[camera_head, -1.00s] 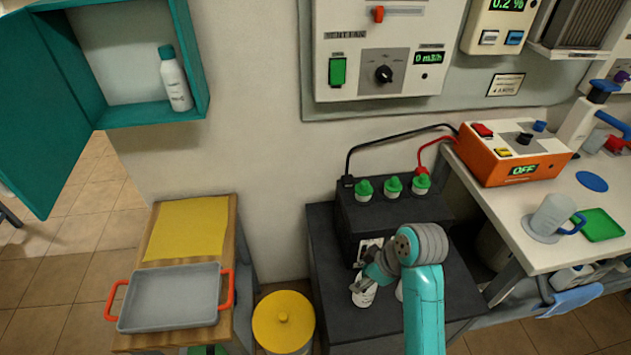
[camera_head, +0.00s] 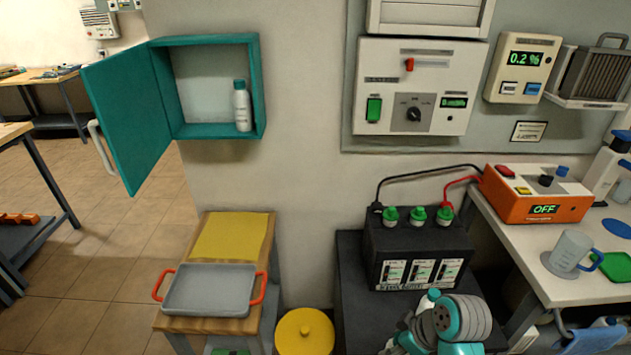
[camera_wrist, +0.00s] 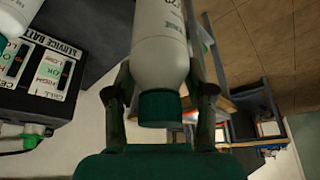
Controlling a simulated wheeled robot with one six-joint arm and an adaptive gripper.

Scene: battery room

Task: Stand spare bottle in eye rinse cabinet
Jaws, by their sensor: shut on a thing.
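The spare bottle (camera_wrist: 160,45), white with a dark green cap, is between the two fingers of my gripper (camera_wrist: 160,95) in the wrist view. My gripper is shut on it near the cap end. In the head view my gripper is low at the centre right, largely hidden by my arm, and the held bottle cannot be made out clearly. The teal eye rinse cabinet (camera_head: 215,131) hangs on the wall at upper left with its door (camera_head: 125,115) swung open to the left. One white bottle with a teal cap (camera_head: 242,110) stands inside at the right; the left side is empty.
A black battery (camera_head: 415,250) with green caps and cables stands on a dark stand beside my arm.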

